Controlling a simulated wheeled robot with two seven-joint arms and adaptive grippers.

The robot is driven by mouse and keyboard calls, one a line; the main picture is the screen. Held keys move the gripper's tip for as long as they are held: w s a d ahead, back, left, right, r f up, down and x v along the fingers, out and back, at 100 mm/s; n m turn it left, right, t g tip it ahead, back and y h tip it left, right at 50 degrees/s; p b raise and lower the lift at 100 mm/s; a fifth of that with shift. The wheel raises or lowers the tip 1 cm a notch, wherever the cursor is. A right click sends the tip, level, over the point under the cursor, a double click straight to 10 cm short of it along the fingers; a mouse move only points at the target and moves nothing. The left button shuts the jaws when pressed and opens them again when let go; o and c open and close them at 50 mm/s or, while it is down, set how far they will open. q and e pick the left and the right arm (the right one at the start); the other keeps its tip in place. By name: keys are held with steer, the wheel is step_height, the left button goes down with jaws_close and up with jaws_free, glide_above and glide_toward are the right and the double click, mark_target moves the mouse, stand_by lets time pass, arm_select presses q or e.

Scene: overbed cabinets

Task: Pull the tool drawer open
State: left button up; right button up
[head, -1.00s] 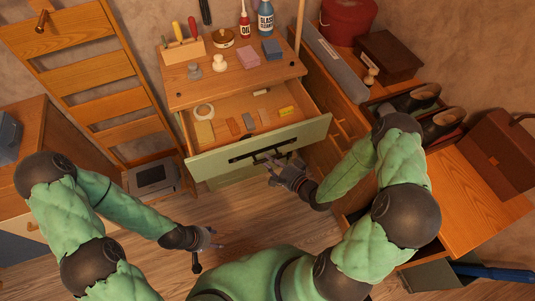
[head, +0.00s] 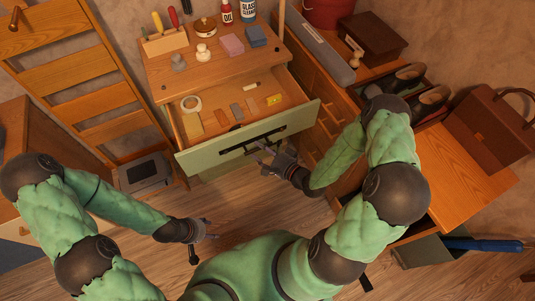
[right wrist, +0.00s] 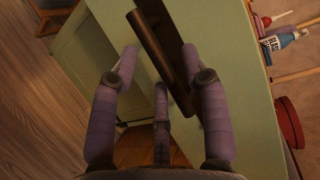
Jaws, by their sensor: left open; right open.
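The tool drawer (head: 190,160) stands well out of the wooden cabinet, with its pale green front and long dark handle (head: 236,148). Inside lie a tape roll, a yellow block and several small items. My right gripper (head: 262,150) is at the handle's right part. In the right wrist view the dark handle bar (right wrist: 150,45) runs between the spread fingers of my right gripper (right wrist: 159,55), which are not closed on it. My left gripper (head: 212,228) is open and empty above the floor, left of and nearer than the drawer.
The cabinet top (head: 205,72) carries bottles, blocks and a tool holder. A wooden ladder (head: 80,85) leans at the left, with a grey box (head: 143,172) near its foot. A wooden bench (head: 470,180) with shoes and a brown bag (head: 490,130) is at right. Floor before the drawer is clear.

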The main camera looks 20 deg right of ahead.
steer(key=v, duration=1.2)
stand_by(0.5)
steer(key=w+a+f+n+g+h, duration=0.1)
steer(key=w+a+f+n+g, duration=0.15)
steer(key=f, duration=0.25)
steer(key=w+a+f+n+g+h, duration=0.1)
steer(key=a+f+n+g, duration=0.1)
steer(key=f+n+g, duration=0.15)
steer(key=s+a+f+n+g, duration=0.5)
steer(key=s+a+f+g, duration=0.1)
steer(key=s+a+g, duration=0.2)
steer(key=shift+s+a+f+h, duration=0.2)
steer(key=shift+s+a+h, duration=0.2)
steer(key=shift+a, duration=0.15)
stand_by(0.6)
